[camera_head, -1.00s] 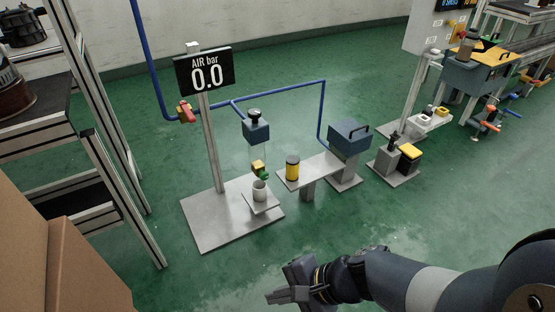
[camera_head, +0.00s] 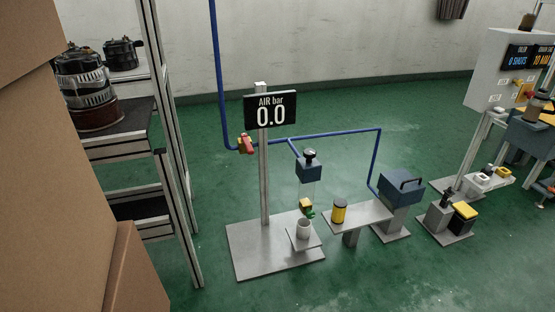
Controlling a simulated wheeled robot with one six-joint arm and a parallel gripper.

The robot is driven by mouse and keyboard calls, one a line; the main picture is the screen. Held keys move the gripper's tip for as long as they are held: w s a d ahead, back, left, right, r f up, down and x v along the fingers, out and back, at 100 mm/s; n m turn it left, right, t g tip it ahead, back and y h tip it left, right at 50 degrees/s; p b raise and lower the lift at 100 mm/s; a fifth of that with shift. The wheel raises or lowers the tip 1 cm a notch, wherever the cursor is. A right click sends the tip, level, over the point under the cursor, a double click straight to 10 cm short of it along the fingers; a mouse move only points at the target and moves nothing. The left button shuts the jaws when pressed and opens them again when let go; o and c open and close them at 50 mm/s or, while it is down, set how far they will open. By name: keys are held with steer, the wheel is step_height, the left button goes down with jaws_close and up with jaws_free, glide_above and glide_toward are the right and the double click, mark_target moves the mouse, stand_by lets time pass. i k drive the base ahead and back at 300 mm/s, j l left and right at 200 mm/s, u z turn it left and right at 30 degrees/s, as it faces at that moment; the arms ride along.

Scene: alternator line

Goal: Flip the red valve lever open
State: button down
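The red valve lever (camera_head: 249,143) is on the blue air pipe (camera_head: 219,85), just left of the grey post that bears the gauge. It looks small and tilted, and its exact angle is hard to tell. The gauge display (camera_head: 270,111) reads "AIR bar 0.0". My gripper is not in the current view.
A shelf rack (camera_head: 165,150) with alternators and stacked cardboard boxes (camera_head: 60,170) stand at the left. Below the gauge are a grey base plate (camera_head: 250,262), a white cup (camera_head: 303,228), a yellow can (camera_head: 339,211) and a blue-grey box (camera_head: 401,187). Green floor in front is clear.

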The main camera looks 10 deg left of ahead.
mark_target(244, 136)
steer(key=i+j, duration=0.15)
steer(key=i, duration=0.3)
steer(key=i+j+z, duration=0.1)
steer(key=i, duration=0.4)
steer(key=j, duration=0.1)
